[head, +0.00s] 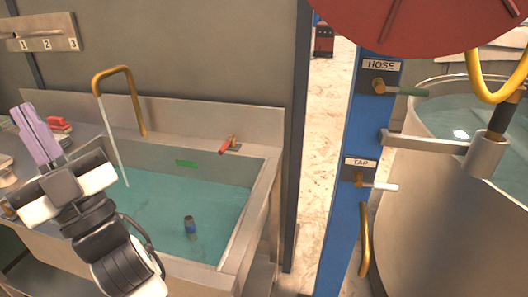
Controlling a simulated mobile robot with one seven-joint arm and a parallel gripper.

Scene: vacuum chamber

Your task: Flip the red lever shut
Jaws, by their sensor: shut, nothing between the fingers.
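A small red lever (226,146) sits on a brass fitting on the back ledge of the sink (270,190), near its right corner. It points down and to the left. My gripper (28,110) is at the left of the head view, its fingers pointing up. It is shut and empty, well to the left of the red lever and apart from it. A brass faucet (112,72) stands between them, with a thin stream of water running into the sink. My arm hides part of the sink's left side.
A round tank (440,220) stands beyond. A blue-grey cylinder (190,228) is in the sink water.

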